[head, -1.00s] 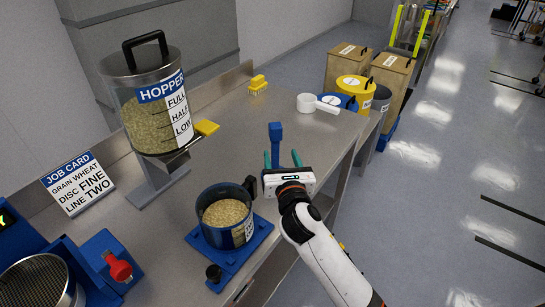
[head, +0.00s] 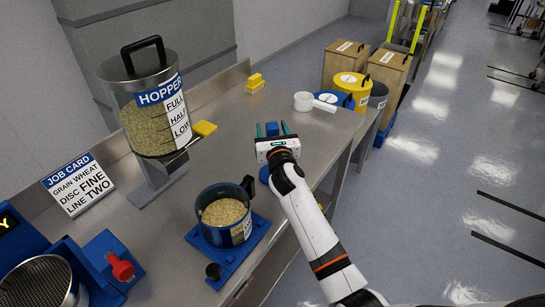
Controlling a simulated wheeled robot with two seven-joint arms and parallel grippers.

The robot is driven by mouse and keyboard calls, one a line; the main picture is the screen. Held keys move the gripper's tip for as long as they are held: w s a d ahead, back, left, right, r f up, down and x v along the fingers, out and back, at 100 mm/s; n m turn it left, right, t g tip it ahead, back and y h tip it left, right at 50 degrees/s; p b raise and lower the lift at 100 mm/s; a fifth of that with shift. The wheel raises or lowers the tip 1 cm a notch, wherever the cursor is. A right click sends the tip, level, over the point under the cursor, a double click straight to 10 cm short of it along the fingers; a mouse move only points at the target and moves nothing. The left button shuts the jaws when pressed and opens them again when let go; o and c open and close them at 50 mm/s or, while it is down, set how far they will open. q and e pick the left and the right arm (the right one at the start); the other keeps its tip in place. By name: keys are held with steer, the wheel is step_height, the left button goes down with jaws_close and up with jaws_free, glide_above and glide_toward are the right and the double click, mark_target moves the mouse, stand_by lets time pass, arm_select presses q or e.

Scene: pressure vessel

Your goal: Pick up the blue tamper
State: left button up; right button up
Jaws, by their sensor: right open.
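The blue tamper (head: 271,128) stands on the metal bench near its right edge. Its top shows between the green fingertips of my right gripper (head: 272,129), and a round blue part shows below the gripper's white body, which hides the middle. The right gripper is open, with one finger on each side of the tamper. I cannot tell whether the fingers touch it. My left gripper is not in view.
A clear hopper (head: 152,105) of grain stands at left. A grain-filled container (head: 226,213) sits on a blue base (head: 252,238) nearer me.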

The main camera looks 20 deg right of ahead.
steer(key=shift+w, duration=0.5)
steer(key=shift+s, duration=0.1)
steer(key=shift+c, duration=1.2)
jaws_close()
